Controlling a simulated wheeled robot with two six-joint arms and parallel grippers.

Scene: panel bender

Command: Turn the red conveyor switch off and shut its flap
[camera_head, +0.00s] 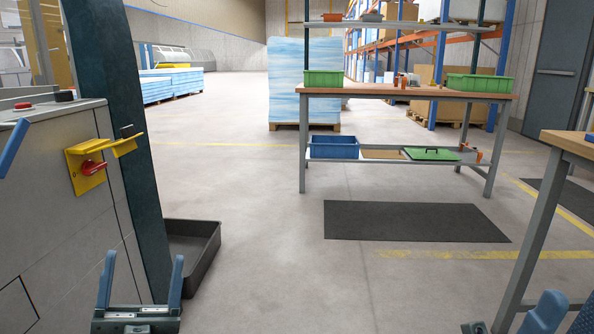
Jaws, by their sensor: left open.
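The red conveyor switch (93,168) sits on a yellow plate (78,157) on the grey machine's side, at the left. Its knob looks roughly level; I cannot tell for sure which mark it points to. A "0" shows at the plate's lower left. The yellow flap (127,146) stands open, sticking out from the plate's upper right, and leaves the knob uncovered. My left gripper (142,262) is open and empty, below the switch and apart from it. A blue part of my right arm or gripper (546,312) shows at the bottom right edge; its jaws cannot be made out.
A dark green post (120,130) stands close beside the switch. A black tray (204,262) lies on the floor behind it. A red button (23,105) sits on the machine top. A workbench (400,91) stands at the back; a table (575,143) is at the right.

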